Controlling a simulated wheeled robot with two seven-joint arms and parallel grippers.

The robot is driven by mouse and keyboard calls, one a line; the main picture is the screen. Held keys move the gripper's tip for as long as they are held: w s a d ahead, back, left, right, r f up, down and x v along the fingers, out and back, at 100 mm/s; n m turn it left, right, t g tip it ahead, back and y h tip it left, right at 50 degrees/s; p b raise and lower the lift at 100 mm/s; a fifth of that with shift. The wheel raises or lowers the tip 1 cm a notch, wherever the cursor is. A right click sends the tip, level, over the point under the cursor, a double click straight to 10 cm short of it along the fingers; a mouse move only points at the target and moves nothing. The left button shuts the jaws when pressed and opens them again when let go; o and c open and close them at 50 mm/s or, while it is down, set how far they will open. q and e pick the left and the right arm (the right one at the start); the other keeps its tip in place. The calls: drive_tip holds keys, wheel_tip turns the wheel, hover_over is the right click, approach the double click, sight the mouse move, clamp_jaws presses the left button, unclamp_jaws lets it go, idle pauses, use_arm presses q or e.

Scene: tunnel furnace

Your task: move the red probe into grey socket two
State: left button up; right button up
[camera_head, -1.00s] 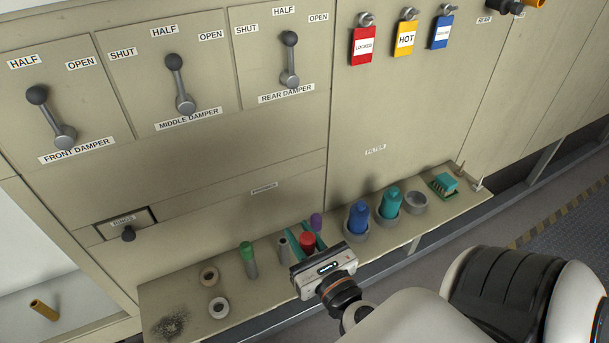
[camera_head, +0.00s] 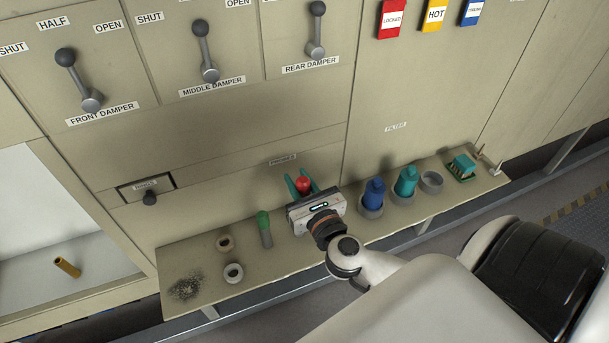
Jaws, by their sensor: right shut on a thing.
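The red probe (camera_head: 303,184) shows its red top between the teal fingers of my right gripper (camera_head: 304,183). The gripper is shut on it and holds it above the shelf, below the label on the panel. My gripper body hides the probe's lower part and the shelf spot behind it. I cannot pick out grey socket two; the gripper covers that part of the row. A green probe (camera_head: 264,224) stands upright just left of my gripper. My left gripper is not in view.
Right of my gripper stand a blue bottle (camera_head: 374,192) and a teal bottle (camera_head: 406,181) in holders, an empty cup (camera_head: 432,181) and a teal brush (camera_head: 462,166). Damper levers are above.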

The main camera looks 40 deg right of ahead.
drive_tip(key=w+f+b, duration=0.2)
drive_tip(key=w, duration=0.1)
drive_tip(key=shift+d+f, duration=0.4)
idle(0.5)
drive_tip(key=shift+f+b, duration=0.45)
drive_tip(key=shift+f, duration=0.1)
drive_tip(key=shift+f, duration=0.15)
drive_tip(key=shift+f+b, duration=1.15)
drive_tip(key=shift+f, duration=0.15)
